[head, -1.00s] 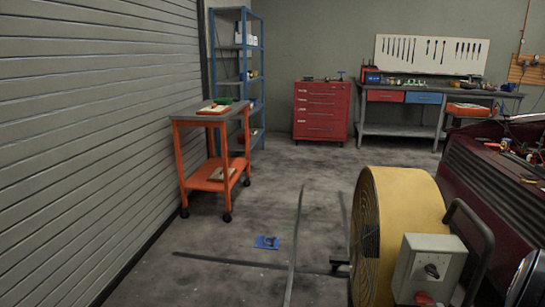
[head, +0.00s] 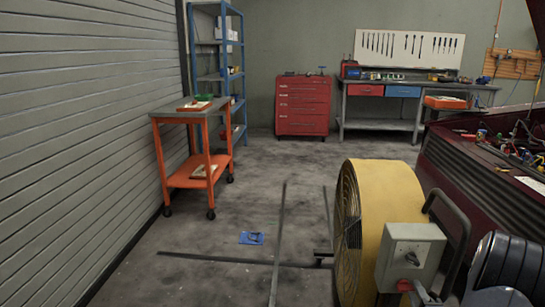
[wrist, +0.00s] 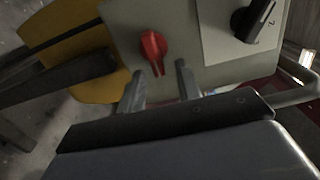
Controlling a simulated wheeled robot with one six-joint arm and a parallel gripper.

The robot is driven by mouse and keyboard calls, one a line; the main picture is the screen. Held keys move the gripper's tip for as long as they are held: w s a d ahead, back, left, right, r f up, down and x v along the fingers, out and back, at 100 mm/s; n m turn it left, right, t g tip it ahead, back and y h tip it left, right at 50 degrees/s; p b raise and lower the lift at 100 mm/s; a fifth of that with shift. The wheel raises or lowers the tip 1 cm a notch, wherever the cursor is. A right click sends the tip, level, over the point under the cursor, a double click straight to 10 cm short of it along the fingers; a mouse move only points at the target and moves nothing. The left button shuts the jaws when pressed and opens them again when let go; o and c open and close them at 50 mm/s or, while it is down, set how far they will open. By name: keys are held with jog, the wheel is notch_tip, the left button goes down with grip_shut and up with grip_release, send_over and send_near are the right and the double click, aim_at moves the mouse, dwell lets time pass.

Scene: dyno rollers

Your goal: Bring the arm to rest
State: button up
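My gripper (wrist: 160,70) shows in the wrist view with its two grey fingers apart and nothing between them. A red knob (wrist: 152,48) on a grey control box (wrist: 185,65) is just beyond the fingertips; I cannot tell whether they touch it. A black knob (wrist: 250,20) is on a pale panel to the right. In the head view, the same box (head: 408,252) sits on the side of a large yellow fan (head: 385,205). My arm, dark and grey, enters at the lower right, close to the box.
A black tube handle (head: 450,225) curves beside the box. A dark red car (head: 470,185) with an open engine bay is at the right. Dark strips (head: 278,235) and a blue item (head: 251,238) lie on the floor. An orange cart (head: 195,180) stands left; floor between is mostly clear.

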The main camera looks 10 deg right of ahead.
aim_at(404, 276)
jog(key=n+b, duration=0.1)
jog(key=n, duration=0.2)
jog(key=r+n, duration=0.1)
jog(key=n, duration=0.2)
jog(key=n+b, duration=0.1)
jog(key=n, duration=0.2)
jog(key=shift+w+a+r+n+b, duration=0.35)
jog(key=shift+w+r+n, duration=0.05)
jog(key=n, duration=0.4)
jog(key=shift+w+a+r+b, duration=0.1)
jog(key=shift+a+r+b, duration=0.15)
jog(key=shift+a+b, duration=0.1)
jog(key=n, duration=0.2)
jog(key=a+n, duration=0.1)
jog(key=n, duration=0.1)
jog(key=shift+w, duration=0.1)
jog(key=shift+v, duration=1)
